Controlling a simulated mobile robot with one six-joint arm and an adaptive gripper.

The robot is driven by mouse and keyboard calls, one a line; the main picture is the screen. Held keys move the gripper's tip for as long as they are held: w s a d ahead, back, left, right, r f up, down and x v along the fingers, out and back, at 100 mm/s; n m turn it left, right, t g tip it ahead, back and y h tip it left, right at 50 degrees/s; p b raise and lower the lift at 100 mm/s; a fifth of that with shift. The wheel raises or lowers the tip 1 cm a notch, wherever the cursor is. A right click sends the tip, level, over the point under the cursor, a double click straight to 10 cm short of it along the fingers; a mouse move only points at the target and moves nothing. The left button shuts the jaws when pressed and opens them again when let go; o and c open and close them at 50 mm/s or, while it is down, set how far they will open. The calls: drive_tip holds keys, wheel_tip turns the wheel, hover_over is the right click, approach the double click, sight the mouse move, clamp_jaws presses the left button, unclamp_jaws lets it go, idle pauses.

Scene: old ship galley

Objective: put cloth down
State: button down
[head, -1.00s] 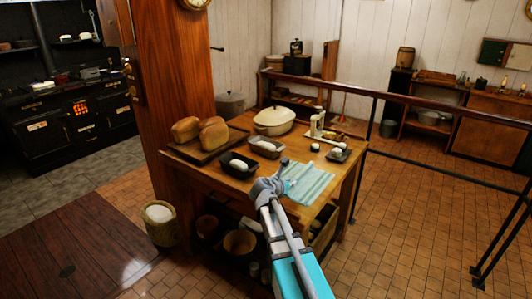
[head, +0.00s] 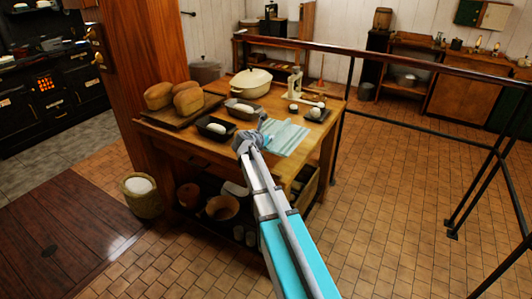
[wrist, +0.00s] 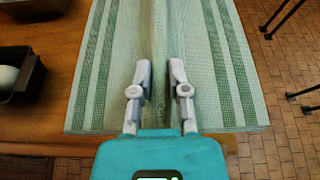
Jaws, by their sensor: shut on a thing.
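A green-and-white striped cloth (head: 288,138) lies spread over the front right part of the wooden table top (head: 312,148). In the wrist view the cloth (wrist: 105,60) looks mostly flat, with a soft ridge running between my fingers. My gripper (head: 267,136) is at the cloth's near left side in the head view. In the wrist view my gripper (wrist: 159,75) has its two fingers a small gap apart, shut on the cloth near its front edge. Whether the pinched part is lifted off the table cannot be told.
A dark loaf tin (head: 215,128) with dough stands left of the cloth, another tin (head: 243,109) behind it. Bread loaves (head: 187,99) and a cream pot (head: 250,84) stand further back. A small dish (head: 316,115) is behind the cloth. A railing (head: 400,60) runs along the right.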

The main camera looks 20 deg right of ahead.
drive_tip(key=b, duration=0.5)
hover_over(268, 156)
drive_tip(key=shift+s+f, duration=0.2)
drive_tip(key=shift+f, duration=1.1)
drive_tip(key=shift+s+f, duration=0.15)
drive_tip(key=shift+f, duration=1.15)
drive_tip(key=shift+w+d+f+b, duration=0.1)
drive_tip(key=shift+w+f+b, duration=0.35)
drive_tip(key=shift+f, duration=0.15)
drive_tip(key=shift+s+f+b, duration=0.1)
drive_tip(key=shift+f+b, duration=1.3)
drive_tip(key=shift+f, duration=0.15)
drive_tip(key=c, duration=0.6)
unclamp_jaws()
drive_tip(key=shift+r, duration=0.3)
drive_tip(key=p+v, duration=0.4)
drive_tip(key=v, duration=0.8)
drive_tip(key=shift+p, duration=0.35)
